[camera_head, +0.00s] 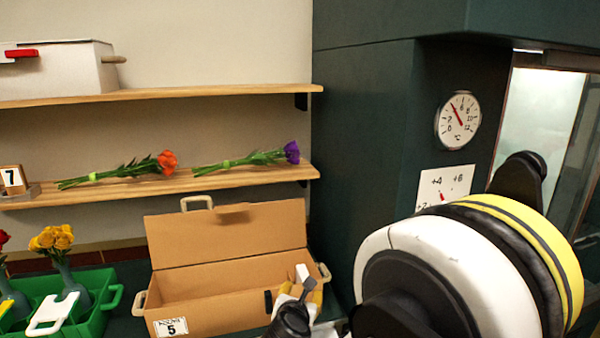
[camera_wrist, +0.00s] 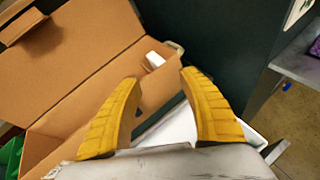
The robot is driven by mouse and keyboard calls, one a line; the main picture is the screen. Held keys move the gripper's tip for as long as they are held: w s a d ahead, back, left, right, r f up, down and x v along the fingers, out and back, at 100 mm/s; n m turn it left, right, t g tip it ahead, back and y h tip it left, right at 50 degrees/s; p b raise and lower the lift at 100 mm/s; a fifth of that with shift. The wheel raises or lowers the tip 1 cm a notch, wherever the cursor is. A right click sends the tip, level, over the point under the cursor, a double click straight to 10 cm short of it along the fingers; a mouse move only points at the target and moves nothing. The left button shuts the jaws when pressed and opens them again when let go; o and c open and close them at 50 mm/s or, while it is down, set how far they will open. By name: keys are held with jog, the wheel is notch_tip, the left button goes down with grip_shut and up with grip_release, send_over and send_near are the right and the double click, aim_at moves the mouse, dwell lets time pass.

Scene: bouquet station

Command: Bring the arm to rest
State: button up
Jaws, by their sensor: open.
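My gripper (camera_head: 302,291) is at the right end of the open cardboard box (camera_head: 205,318) marked 5, low in the head view. In the wrist view the yellow fingers of my gripper (camera_wrist: 160,82) stand wide apart with nothing between them. The box (camera_wrist: 85,95) lies beyond and to the left of the fingers there. A small white piece (camera_wrist: 154,60) shows at the box's right end, past the fingertips. My arm hides part of the box's front right corner in the head view.
An orange flower (camera_head: 166,162) and a purple flower (camera_head: 291,152) lie on the lower shelf (camera_head: 225,181). A green crate (camera_head: 98,312) with yellow flowers (camera_head: 52,239) stands left of the box. A dark cabinet (camera_head: 385,130) with a dial gauge (camera_head: 459,120) rises at right.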

jog(key=s+d+r+m+g+b, duration=0.1)
jog(key=s+d+r+m+g, duration=0.15)
jog(key=s+d+m, duration=0.4)
jog(key=s+d+r+m+g, duration=0.1)
jog(key=s+d+r+m, duration=0.25)
jog(key=d+m, duration=0.45)
jog(key=s+d+m+g+y, duration=0.1)
jog(key=s+d+m, duration=0.1)
jog(key=s+m, duration=0.6)
jog(key=s+d+m+g, duration=0.1)
jog(key=s+d+m, duration=0.1)
jog(key=s+m, duration=0.7)
jog(key=shift+s+y+b, duration=0.2)
jog(key=shift+y+b, duration=0.2)
jog(key=shift+b, duration=0.05)
jog(key=shift+r+m, duration=0.1)
jog(key=shift+m, duration=0.15)
